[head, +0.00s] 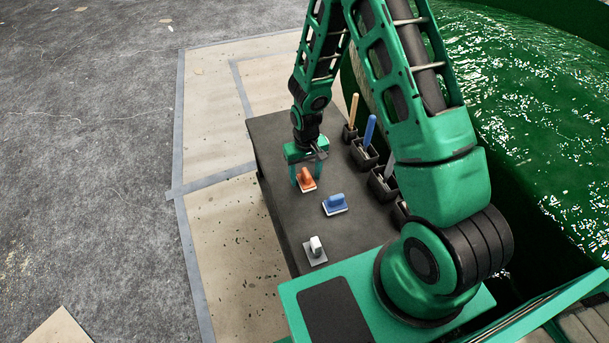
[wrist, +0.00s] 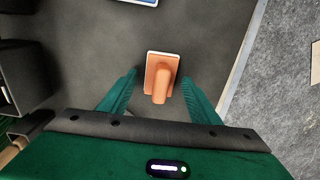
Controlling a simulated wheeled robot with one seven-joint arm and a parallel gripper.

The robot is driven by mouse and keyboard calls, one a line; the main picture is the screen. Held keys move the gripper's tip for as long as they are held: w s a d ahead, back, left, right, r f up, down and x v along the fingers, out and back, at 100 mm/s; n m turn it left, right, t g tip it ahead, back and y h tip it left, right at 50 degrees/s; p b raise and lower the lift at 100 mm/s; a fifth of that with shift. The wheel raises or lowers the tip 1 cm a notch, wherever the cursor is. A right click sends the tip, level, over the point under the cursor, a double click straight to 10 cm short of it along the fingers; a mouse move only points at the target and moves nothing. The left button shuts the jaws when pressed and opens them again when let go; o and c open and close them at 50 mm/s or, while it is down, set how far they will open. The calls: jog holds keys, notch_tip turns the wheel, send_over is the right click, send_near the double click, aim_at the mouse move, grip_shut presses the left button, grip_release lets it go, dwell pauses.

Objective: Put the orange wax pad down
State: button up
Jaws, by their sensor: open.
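The orange wax pad (head: 306,181) rests on the dark tabletop (head: 270,150), with its handle upward and a pale base edge. In the wrist view the orange wax pad (wrist: 162,72) lies just ahead of and between the fingers, with a gap on both sides. My gripper (head: 308,175) is open over the pad; its green fingers also show in the wrist view (wrist: 160,92). A blue pad (head: 334,204) and a grey-white pad (head: 315,250) stand on the same table, nearer to my body.
Dark holders with a wooden handle (head: 354,110) and a blue handle (head: 370,130) stand along the table's right edge. The green glossy hull mould (head: 530,110) lies beyond. Cardboard sheets (head: 225,230) cover the floor left of the table.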

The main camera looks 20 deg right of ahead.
aim_at(307, 170)
notch_tip(307, 170, up, 12)
jog(key=shift+f, duration=0.1)
jog(key=s+d+r+m+h, duration=0.1)
jog(key=s+d+r+m, duration=0.1)
jog(key=s+d+r, duration=0.5)
jog(key=s+d+r+m, duration=0.1)
jog(key=s+d+r, duration=0.3)
jog(key=d+r, duration=0.4)
jog(key=s+r+m, duration=0.1)
jog(key=s+r, duration=0.2)
jog(key=s, duration=0.3)
jog(key=s+d+r+m, duration=0.1)
jog(key=s+r, duration=0.1)
jog(key=s, duration=0.4)
jog(key=s+d+r+m+y, duration=0.1)
jog(key=s+r, duration=0.2)
jog(key=s, duration=0.3)
jog(key=shift+d+r, duration=0.25)
jog(key=shift+r, duration=0.05)
